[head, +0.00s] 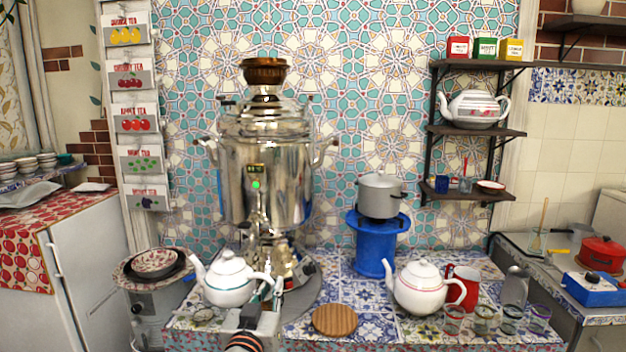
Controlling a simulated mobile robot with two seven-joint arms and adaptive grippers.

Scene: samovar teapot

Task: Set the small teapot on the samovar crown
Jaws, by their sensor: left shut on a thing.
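A white teapot with a teal band (228,284) is upright at the front left of the tiled counter, spout to the left. My left gripper (268,291) comes up from the bottom edge and is shut on its handle at the right side. I cannot tell whether its base touches the counter. The large silver samovar (265,180) stands behind it, and its brown crown (264,71) at the top is empty. My right gripper is not in view.
Another white teapot with a red band (420,290) stands at the right, beside a red mug (465,287) and several glasses. A round wooden board (335,320) lies in the middle front. A grey pot (380,195) sits on a blue stand (372,245).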

